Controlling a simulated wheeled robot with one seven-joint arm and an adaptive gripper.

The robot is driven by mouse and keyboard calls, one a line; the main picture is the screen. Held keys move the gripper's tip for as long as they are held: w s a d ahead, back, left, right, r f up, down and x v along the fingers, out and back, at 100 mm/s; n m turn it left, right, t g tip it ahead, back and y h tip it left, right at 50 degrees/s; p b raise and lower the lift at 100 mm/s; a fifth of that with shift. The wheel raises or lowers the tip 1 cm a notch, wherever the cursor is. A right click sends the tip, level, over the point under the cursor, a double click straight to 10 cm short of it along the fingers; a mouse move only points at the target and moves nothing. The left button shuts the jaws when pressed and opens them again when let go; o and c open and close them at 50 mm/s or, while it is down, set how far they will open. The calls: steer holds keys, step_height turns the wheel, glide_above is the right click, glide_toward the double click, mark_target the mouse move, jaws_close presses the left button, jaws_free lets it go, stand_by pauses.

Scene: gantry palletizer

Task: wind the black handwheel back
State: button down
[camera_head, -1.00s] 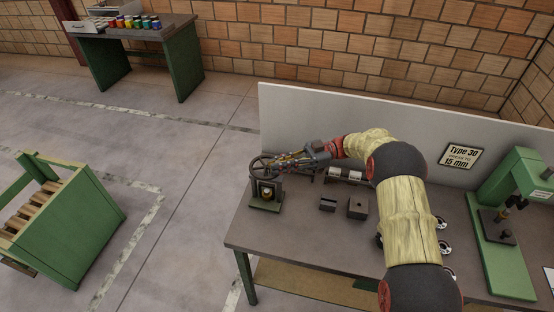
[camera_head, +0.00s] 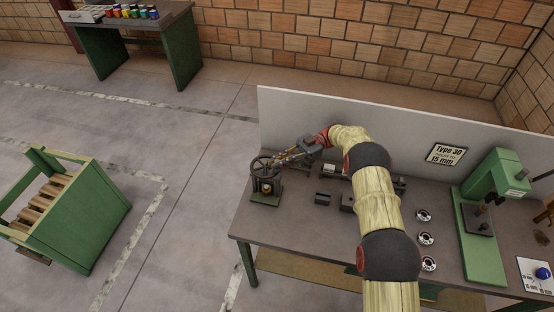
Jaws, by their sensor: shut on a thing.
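The black handwheel (camera_head: 258,174) sits on top of a small dark green stand (camera_head: 266,197) at the left end of the workbench. It is a spoked ring lying roughly flat, with a brass-coloured part under it. My gripper (camera_head: 277,161) reaches in from the right and is shut at the wheel's right, far side. The exact part of the wheel between the fingers is too small to make out. My arm, with yellowish sleeves and dark joints, crosses the bench from the lower right.
The grey bench (camera_head: 300,228) has a pale back panel (camera_head: 330,118) behind the arm. Small dark blocks (camera_head: 323,199) lie right of the stand. Several round metal parts (camera_head: 424,215) and a green press (camera_head: 480,230) stand farther right. A green crate (camera_head: 75,215) is on the floor at left.

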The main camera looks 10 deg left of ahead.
steer(key=shift+w+r, duration=0.1)
steer(key=shift+r, duration=0.1)
steer(key=c, duration=1.8)
jaws_free()
steer(key=shift+f, duration=0.15)
steer(key=shift+o, duration=0.2)
steer(key=b, duration=0.2)
steer(key=t+b, duration=0.1)
steer(key=b, duration=0.1)
steer(key=shift+s+f+m+y+b, duration=0.2)
steer(key=shift+f+m+y+b, duration=0.05)
steer(key=shift+m+y+b, duration=0.15)
steer(key=m+t+b, duration=0.1)
steer(key=b, duration=0.2)
steer(key=m+t+y+b, duration=0.1)
steer(key=b, duration=0.3)
steer(key=shift+s+t+y+b, duration=0.3)
steer(key=shift+s, duration=0.1)
